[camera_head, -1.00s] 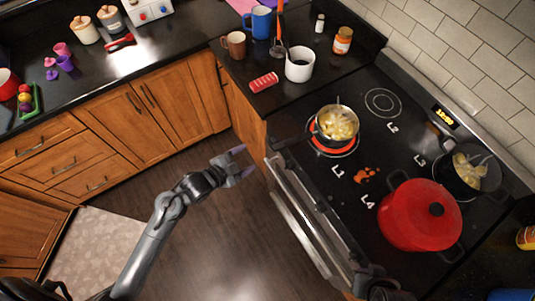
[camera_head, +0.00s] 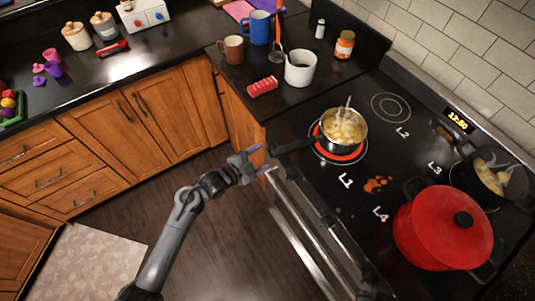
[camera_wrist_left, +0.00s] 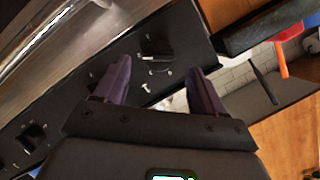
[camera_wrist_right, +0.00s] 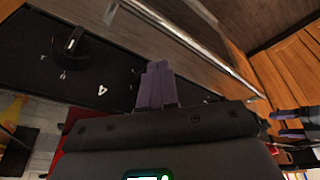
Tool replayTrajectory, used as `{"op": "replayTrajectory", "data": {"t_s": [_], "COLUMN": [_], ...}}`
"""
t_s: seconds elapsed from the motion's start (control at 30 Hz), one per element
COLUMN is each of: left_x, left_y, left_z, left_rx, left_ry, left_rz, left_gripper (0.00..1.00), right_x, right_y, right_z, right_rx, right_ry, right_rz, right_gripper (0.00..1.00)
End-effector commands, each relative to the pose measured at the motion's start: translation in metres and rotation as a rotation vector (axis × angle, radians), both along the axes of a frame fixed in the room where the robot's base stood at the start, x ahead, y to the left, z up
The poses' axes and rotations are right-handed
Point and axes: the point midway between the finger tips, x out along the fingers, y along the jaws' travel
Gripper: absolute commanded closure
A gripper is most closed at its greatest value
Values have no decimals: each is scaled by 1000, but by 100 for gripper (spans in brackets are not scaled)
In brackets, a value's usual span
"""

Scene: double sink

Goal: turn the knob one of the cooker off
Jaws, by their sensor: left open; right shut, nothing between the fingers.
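The cooker (camera_head: 385,205) is a black hob at the right in the head view. The burner beside label L1 (camera_head: 346,181) glows red under a small pot (camera_head: 342,128). My left gripper (camera_head: 258,160) is open and empty at the cooker's front left corner. In the left wrist view the black front panel lies beyond its fingers (camera_wrist_left: 158,66). One dark knob (camera_wrist_left: 155,58) shows between the fingers and another knob (camera_wrist_left: 32,138) is at the left. My right gripper (camera_wrist_right: 155,85) is shut and empty, before a panel with a knob (camera_wrist_right: 70,42) and a white 4 (camera_wrist_right: 102,90).
A red pot (camera_head: 442,230) and a dark pan (camera_head: 488,180) stand on the hob. The oven handle (camera_head: 300,245) runs along the front. Mugs and a red item (camera_head: 262,87) are on the adjoining counter. The floor before the cooker is clear.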

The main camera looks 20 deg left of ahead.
Motion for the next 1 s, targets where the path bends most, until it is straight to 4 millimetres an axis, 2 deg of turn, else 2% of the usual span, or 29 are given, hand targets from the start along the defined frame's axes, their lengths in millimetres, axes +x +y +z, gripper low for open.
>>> {"op": "replayTrajectory", "data": {"t_s": [0.1, 0.3, 0.7, 1.0], "left_x": [15, 30, 33, 33], "left_y": [-8, -16, -18, -17], "left_z": [-6, -10, -12, -11], "left_rx": [-3, -1, 0, 0], "left_ry": [0, 1, 1, 1], "left_rz": [-1, -1, -1, -1], "left_gripper": [30, 30, 30, 76], "right_x": [0, 0, 0, 0], "right_y": [-1, -2, -1, 0], "right_z": [-4, -7, -7, -7], "right_rx": [-4, -8, -4, 1], "right_ry": [0, 0, 1, 1], "right_rz": [3, 5, 3, -2], "right_gripper": [100, 100, 100, 100]}}
